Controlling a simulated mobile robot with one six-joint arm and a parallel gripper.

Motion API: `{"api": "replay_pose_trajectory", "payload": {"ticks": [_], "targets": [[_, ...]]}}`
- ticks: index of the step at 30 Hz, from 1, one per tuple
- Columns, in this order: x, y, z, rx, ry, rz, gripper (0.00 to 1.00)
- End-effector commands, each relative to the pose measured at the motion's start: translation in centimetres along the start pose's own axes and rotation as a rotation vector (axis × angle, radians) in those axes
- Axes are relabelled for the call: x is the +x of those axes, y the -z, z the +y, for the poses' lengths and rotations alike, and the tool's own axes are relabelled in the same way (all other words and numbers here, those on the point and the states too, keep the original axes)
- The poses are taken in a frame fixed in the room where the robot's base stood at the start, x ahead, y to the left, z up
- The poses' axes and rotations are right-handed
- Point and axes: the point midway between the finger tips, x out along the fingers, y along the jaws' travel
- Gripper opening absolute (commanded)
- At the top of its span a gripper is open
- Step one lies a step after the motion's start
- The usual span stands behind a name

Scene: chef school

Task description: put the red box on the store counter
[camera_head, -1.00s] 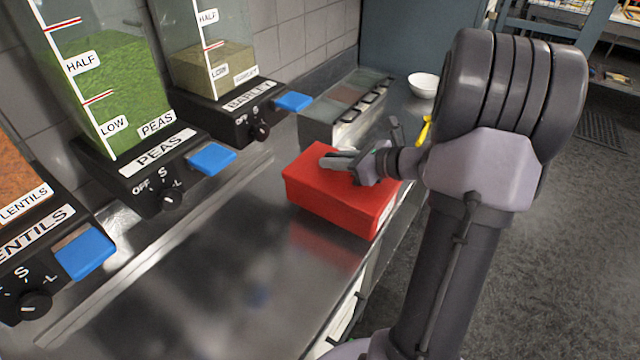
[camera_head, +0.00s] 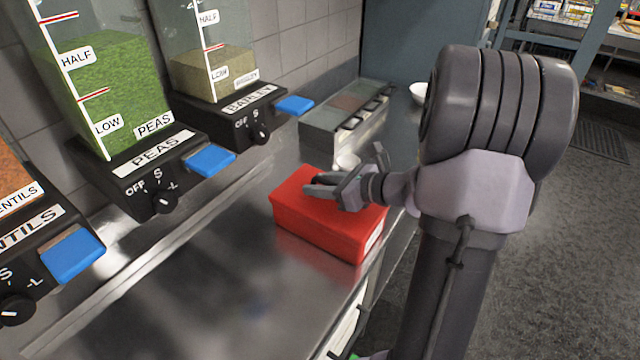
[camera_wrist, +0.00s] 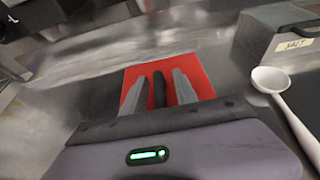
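The red box (camera_head: 315,230) is on the metal counter, near its front edge, with a white label on its right end. My gripper (camera_head: 318,186) reaches in from the right, low over the box top; whether it touches the box I cannot tell. In the wrist view my gripper (camera_wrist: 159,76) has two grey fingers standing apart in front of the red box (camera_wrist: 197,72). A dark strip shows between them; I cannot tell what it is. The metal counter (camera_head: 225,285) runs along the wall under the dispensers. No separate surface is recognisable as the store counter.
Dispensers for peas (camera_head: 150,165) and barley (camera_head: 235,115) line the wall, with blue levers jutting out. A metal container row (camera_head: 335,125) stands behind the box. A white bowl (camera_head: 417,92) is farther back. A white spoon (camera_wrist: 270,80) lies near the box.

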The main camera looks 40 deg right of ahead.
Motion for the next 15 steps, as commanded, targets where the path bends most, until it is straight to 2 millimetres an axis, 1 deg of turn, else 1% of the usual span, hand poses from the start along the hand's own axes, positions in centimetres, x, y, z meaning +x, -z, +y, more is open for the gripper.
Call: {"api": "replay_pose_trajectory", "payload": {"ticks": [6,9,11,14,15], "targets": [[0.0,0.0,0.0,0.0,0.0,0.0,0.34],[-0.3,-0.5,0.0,0.0,0.001,0.0,0.34],[-1.2,-0.4,-0.1,0.001,0.003,0.0,0.34],[-3.5,-0.6,-0.1,0.001,0.005,0.0,0.34],[-4.5,-0.6,-0.2,0.002,0.005,0.0,0.34]]}}
